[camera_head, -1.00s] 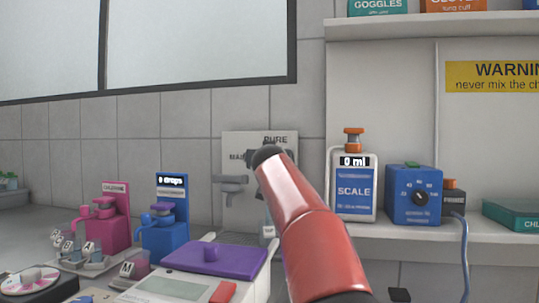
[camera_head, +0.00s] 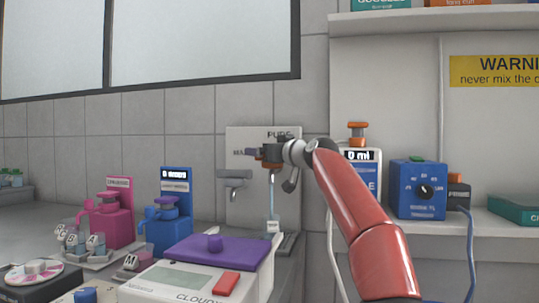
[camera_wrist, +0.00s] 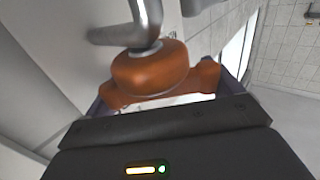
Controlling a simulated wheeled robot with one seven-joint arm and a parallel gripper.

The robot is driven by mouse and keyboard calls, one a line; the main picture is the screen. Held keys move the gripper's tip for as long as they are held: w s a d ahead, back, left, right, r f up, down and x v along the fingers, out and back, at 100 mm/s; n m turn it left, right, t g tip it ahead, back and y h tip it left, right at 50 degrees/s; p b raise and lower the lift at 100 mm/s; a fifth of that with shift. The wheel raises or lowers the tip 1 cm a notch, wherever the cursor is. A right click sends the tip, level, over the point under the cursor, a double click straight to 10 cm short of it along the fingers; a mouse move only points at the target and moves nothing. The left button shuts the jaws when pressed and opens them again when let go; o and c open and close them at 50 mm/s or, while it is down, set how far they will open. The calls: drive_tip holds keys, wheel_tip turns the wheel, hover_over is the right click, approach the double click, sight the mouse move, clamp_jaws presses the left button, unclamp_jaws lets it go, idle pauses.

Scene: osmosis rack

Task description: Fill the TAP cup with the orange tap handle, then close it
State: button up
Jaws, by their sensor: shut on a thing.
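The orange tap handle (camera_wrist: 150,70) fills the middle of the wrist view, beside a silver metal pipe (camera_wrist: 143,25). My gripper (camera_wrist: 162,97) is shut on this handle, with dark fingers at its two sides. In the head view my gripper (camera_head: 262,152) is at the tap on the wall panel, and the orange handle (camera_head: 272,154) shows only in part. A thin pale blue stream (camera_head: 271,190) runs down below the tap. The TAP cup (camera_head: 272,226), small and with a white label, stands under the stream. Its fill level is too small to read.
A grey tap (camera_head: 234,178) is left of the held one. Pink (camera_head: 112,222) and blue (camera_head: 166,232) dispensers stand left, near labelled cups (camera_head: 95,243). A purple-lidded device (camera_head: 215,250) is in front. The scale bottle (camera_head: 358,157) and blue dial box (camera_head: 418,190) are right.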

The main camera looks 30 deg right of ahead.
drive_tip(key=shift+f+y, duration=0.1)
drive_tip(key=shift+y, duration=0.2)
drive_tip(key=o, duration=0.7)
drive_tip(key=s+b, duration=0.4)
drive_tip(key=s, duration=0.3)
drive_tip(key=shift+s+b, duration=0.3)
drive_tip(key=shift+s, duration=0.1)
drive_tip(key=shift+d, duration=0.1)
